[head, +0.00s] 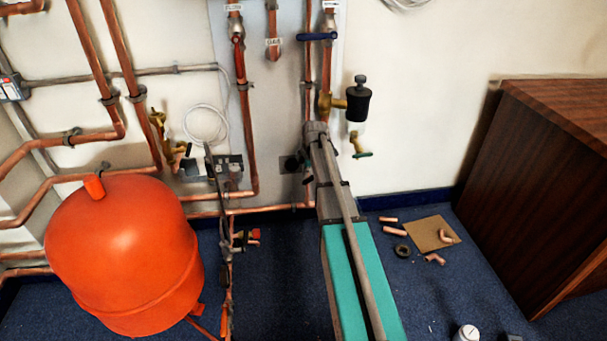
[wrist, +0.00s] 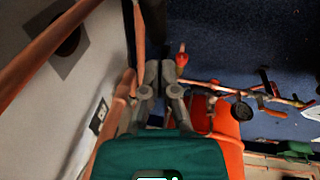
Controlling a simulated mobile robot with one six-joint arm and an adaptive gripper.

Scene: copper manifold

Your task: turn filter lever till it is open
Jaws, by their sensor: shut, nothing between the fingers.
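A blue lever (head: 316,36) lies crosswise on the right copper pipe, below a small label (head: 331,4) too small to read surely. Lower on that pipe, a brass fitting joins a black capped body (head: 359,100). A small green lever (head: 362,154) sits beneath it. I cannot tell for certain which lever is the filter's. My gripper (wrist: 160,68) is shut and empty in the wrist view, close to a copper pipe (wrist: 138,35). In the head view, my arm reaches up in front of the wall, below the blue lever; its fingertips are hard to make out.
An orange vessel (head: 125,255) stands at left among copper pipes. A dark wooden cabinet (head: 540,190) stands at right. Pipe offcuts and a brown board (head: 430,233) lie on the blue floor. A wall socket (wrist: 98,116) shows in the wrist view. Bare wall lies right of the black body.

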